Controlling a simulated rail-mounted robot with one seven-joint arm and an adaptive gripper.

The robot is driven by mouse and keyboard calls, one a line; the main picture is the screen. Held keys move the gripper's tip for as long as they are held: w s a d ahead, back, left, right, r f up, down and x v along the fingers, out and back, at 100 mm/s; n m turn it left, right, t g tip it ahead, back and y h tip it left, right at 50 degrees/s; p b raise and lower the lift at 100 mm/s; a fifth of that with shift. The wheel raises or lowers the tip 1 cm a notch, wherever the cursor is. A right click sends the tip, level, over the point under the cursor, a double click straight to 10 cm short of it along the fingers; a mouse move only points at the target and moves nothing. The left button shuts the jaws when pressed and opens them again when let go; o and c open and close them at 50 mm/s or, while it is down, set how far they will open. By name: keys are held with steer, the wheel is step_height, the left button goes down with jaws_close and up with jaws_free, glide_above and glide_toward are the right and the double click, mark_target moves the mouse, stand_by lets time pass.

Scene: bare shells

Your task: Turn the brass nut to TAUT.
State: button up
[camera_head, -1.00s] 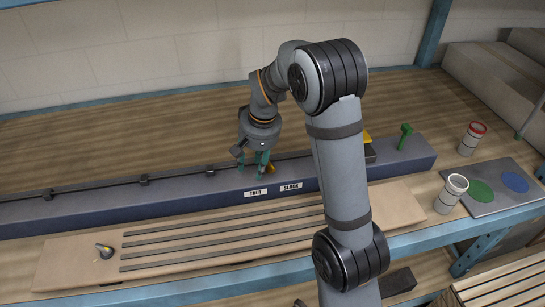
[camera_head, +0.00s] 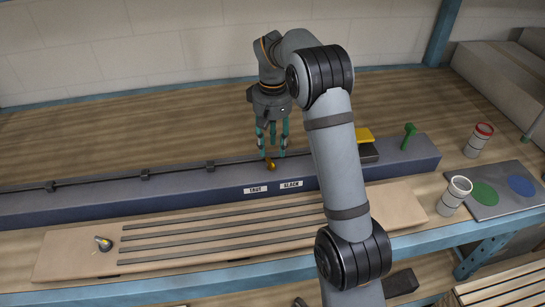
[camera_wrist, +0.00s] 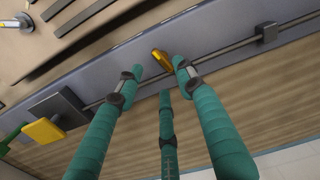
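The brass nut (camera_head: 271,164) sits on the blue-grey beam (camera_head: 226,181), just behind two white labels, TAUT (camera_head: 255,189) and SLACK (camera_head: 291,184). In the wrist view the nut (camera_wrist: 160,60) is elongated and lies just beyond the fingertips. Which label it points to is hard to tell. My gripper (camera_head: 273,150) has three teal fingers pointing down. They are spread apart, with nothing between them, just above and behind the nut. In the wrist view the open fingers (camera_wrist: 158,82) show clear gaps.
A dark rod (camera_head: 112,182) runs along the beam through several brackets. A yellow block (camera_head: 364,135) and a green lever (camera_head: 408,136) stand to the right. A slotted board (camera_head: 75,252) lies in front.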

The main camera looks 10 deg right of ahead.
mark_target(271, 165)
step_height(271, 165, down, 5)
steer(key=shift+a+f, duration=0.1)
steer(key=c, duration=0.4)
jaws_close()
stand_by(0.4)
